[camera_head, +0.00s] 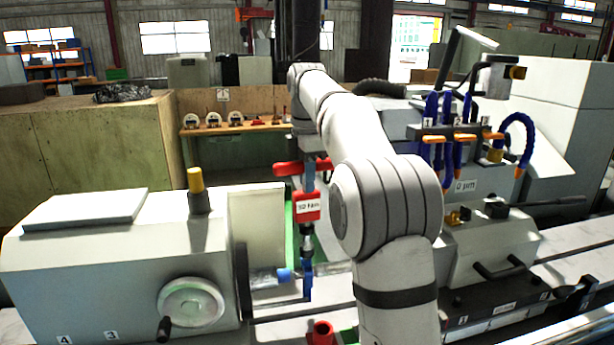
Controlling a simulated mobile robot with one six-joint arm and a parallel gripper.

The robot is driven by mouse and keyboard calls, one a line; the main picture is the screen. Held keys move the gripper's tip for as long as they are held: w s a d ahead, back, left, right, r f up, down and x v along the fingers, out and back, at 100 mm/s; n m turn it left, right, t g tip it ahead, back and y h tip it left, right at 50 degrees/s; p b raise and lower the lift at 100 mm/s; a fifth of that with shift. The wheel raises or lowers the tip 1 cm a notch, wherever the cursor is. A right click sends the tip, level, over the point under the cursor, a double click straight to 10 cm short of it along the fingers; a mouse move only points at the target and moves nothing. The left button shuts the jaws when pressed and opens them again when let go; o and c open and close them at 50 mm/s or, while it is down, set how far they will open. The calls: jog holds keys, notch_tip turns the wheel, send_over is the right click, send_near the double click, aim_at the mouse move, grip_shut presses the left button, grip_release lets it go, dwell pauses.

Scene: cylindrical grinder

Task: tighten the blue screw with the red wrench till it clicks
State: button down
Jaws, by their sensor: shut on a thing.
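The red wrench (307,207) hangs upright near the middle of the picture, with a white label on its body and a dark socket end (306,245) pointing down. My gripper (309,172) is shut on the upper part of the wrench, below my arm's wrist; red handle parts show to either side. A blue part (307,283) stands directly below the socket, around or beside the bar between the machine heads. The blue screw itself cannot be told apart there, and whether the socket touches it is too small to tell.
The grey headstock with a handwheel (191,303) is at left, with a yellow-topped knob (196,180). Blue coolant hoses (447,130) rise at right behind my arm. A red cylinder (321,332) stands at the front. A wooden bench (240,128) holds several gauges behind.

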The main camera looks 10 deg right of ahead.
jog(key=shift+f, duration=0.25)
jog(key=shift+f+b, duration=0.5)
jog(key=shift+f, duration=0.95)
dwell(0.6)
jog(key=shift+s+f+m+p, duration=0.15)
jog(key=shift+m+p, duration=0.35)
jog(key=shift+m, duration=1.1)
